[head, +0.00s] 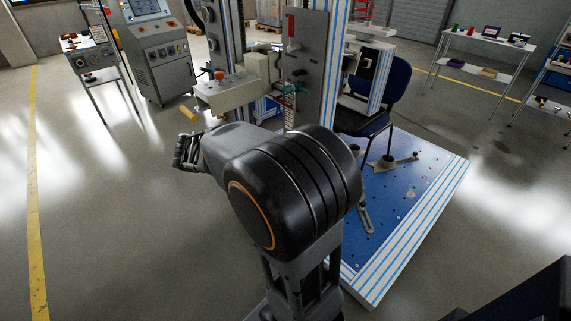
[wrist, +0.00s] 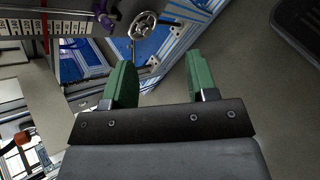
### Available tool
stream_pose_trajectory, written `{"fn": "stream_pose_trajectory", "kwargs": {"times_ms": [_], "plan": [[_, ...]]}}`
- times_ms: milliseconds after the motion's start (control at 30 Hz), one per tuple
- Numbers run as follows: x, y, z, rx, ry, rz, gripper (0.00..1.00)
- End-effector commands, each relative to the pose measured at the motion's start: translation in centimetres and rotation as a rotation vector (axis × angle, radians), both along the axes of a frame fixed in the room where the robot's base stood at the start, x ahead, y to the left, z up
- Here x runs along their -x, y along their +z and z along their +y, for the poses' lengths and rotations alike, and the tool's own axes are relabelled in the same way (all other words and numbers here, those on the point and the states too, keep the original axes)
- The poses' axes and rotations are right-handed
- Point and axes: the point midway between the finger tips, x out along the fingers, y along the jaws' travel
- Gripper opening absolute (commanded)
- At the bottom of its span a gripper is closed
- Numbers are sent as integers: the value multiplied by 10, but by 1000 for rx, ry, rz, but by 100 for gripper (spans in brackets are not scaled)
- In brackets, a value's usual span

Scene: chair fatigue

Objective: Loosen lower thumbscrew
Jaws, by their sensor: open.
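My gripper (wrist: 160,60) is open in the wrist view. Its two green fingers stand wide apart with nothing between them but floor and part of the rig behind. In the head view my gripper (head: 185,150) is a dark shape left of my arm, out in front of the test rig. I cannot make out the lower thumbscrew for certain. A purple knob-like part (wrist: 106,17) shows at the top of the wrist view, beyond the left finger. A spoked metal handwheel (wrist: 143,24) is right of it. Neither touches the fingers. My arm hides part of the rig in the head view.
The rig's upright plate (head: 306,60) stands beyond my arm, with a blue chair (head: 392,85) behind it. The blue base plate (head: 400,205) spreads right. A control cabinet (head: 160,65) and side table (head: 90,48) stand back left. Floor at left is clear.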

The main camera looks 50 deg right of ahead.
Motion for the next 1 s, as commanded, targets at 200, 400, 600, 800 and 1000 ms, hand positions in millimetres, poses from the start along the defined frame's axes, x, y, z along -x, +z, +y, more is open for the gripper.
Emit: {"fn": "stream_pose_trajectory", "kwargs": {"times_ms": [200, 400, 600, 800, 1000], "plan": [[-55, -68, -61, 371, 133, 321, 53], [-88, -89, -83, 573, 197, 482, 53], [-99, -94, -99, 645, 216, 534, 53], [-97, -94, -132, 649, 216, 537, 53], [-93, -94, -171, 648, 217, 535, 53]]}}
